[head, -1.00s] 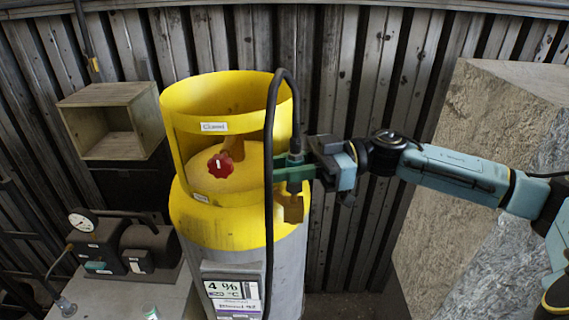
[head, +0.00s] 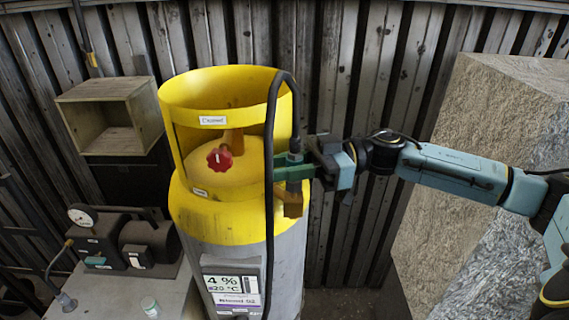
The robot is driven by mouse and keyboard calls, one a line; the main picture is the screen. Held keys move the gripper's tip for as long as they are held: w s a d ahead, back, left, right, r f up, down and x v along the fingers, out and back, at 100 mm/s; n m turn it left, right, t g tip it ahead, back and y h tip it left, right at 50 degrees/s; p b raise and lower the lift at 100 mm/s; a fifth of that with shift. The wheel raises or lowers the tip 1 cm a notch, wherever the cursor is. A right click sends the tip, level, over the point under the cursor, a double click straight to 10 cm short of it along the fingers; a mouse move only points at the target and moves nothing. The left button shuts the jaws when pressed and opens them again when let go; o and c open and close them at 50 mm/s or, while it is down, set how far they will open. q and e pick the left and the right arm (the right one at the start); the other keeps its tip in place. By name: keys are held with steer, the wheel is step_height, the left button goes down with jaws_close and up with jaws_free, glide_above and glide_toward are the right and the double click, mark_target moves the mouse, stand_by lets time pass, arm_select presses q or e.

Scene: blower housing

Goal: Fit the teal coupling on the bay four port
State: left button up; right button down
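My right gripper (head: 292,172), with green fingers, reaches in from the right. It appears shut on the grey end of a black hose, the coupling (head: 294,158); I cannot make out a teal colour on it. The coupling hangs upright just above a brass port (head: 292,205) on the right side of the yellow-topped cylinder (head: 235,228). The fingers hide part of the coupling, and I cannot tell whether it touches the port. The cylinder has a red knob (head: 219,159) inside its collar and a label (head: 233,292) reading "4 %". My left gripper is out of view.
The black hose (head: 270,220) loops over the collar and hangs down the cylinder's front. An open wooden box (head: 108,118) is behind. A large stone-like block (head: 470,170) stands right.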

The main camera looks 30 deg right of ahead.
steer(key=shift+f+b, duration=0.35)
steer(key=shift+f, duration=0.5)
steer(key=c, duration=1.1)
jaws_free()
steer(key=shift+o, duration=0.2)
steer(key=b+v, duration=0.2)
steer(key=v, duration=1.1)
steer(key=shift+d+b, duration=0.2)
steer(key=shift+b, duration=0.1)
